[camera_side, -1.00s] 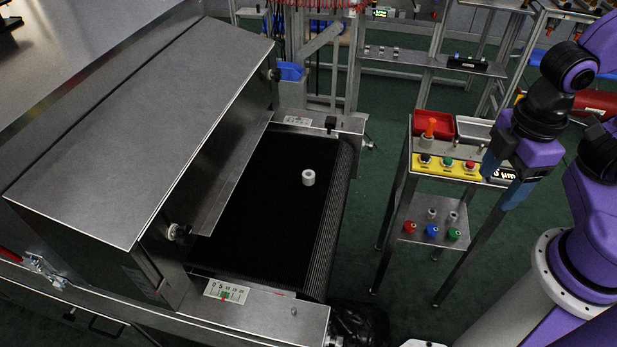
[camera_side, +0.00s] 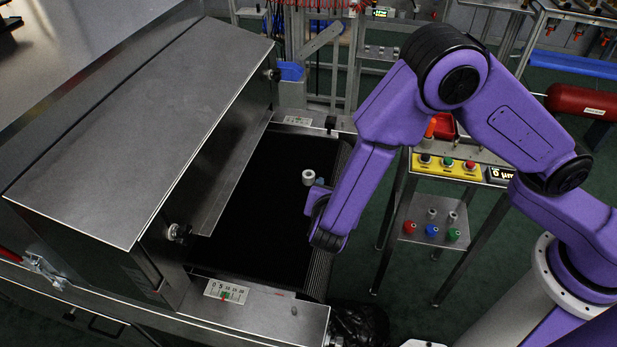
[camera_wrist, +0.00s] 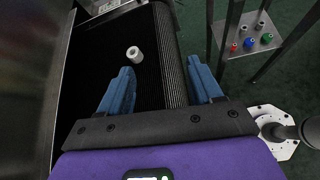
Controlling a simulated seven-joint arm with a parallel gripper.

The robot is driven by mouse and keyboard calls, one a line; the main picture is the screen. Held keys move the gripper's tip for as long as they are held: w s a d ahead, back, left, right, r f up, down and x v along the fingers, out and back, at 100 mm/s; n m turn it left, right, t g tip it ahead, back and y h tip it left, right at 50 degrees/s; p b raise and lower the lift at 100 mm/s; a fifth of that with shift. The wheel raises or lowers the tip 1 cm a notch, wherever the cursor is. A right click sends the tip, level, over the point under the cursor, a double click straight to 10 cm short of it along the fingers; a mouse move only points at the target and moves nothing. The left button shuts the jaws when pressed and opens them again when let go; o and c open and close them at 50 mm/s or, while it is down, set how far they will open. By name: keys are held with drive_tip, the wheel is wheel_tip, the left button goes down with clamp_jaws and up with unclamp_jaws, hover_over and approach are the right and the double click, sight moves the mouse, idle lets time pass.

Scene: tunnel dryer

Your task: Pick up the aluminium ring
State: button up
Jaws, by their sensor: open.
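The aluminium ring (camera_side: 308,176) is a small pale cylinder with a hole in its top. It stands upright on the black conveyor belt (camera_side: 265,195), beyond the hood. In the wrist view the ring (camera_wrist: 134,54) lies ahead of my left blue finger, not between the two fingers. My gripper (camera_wrist: 161,75) is open and empty, its fingers spread over the belt and its edge. In the side view my gripper (camera_side: 318,190) is just right of the ring and mostly hidden behind my wrist; whether it touches the ring cannot be told.
The steel dryer hood (camera_side: 140,120) stands to the left of the belt. A stand with a button panel (camera_side: 447,166) and coloured knobs is to the right. The belt around the ring is clear.

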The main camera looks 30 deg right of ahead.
drive_tip(key=a+f+n+t, duration=0.1)
drive_tip(key=f, duration=0.1)
drive_tip(key=w+a+f+n+t, duration=0.1)
drive_tip(key=a+f, duration=0.1)
drive_tip(key=a+f+n+y, duration=0.1)
drive_tip(key=f+n, duration=0.1)
drive_tip(key=shift+w+a+t, duration=0.3)
drive_tip(key=shift+a+t, duration=0.05)
drive_tip(key=shift+t, duration=0.05)
approach(308, 178)
drive_tip(key=x, duration=0.4)
drive_tip(key=shift+d+f, duration=0.2)
drive_tip(key=shift+f, duration=0.25)
drive_tip(key=shift+x, duration=2.8)
drive_tip(key=shift+w+r, duration=0.1)
drive_tip(key=shift+r, duration=0.1)
drive_tip(key=shift+c, duration=0.4)
drive_tip(key=c, duration=1.1)
drive_tip(key=shift+o, duration=0.2)
drive_tip(key=shift+r, duration=0.15)
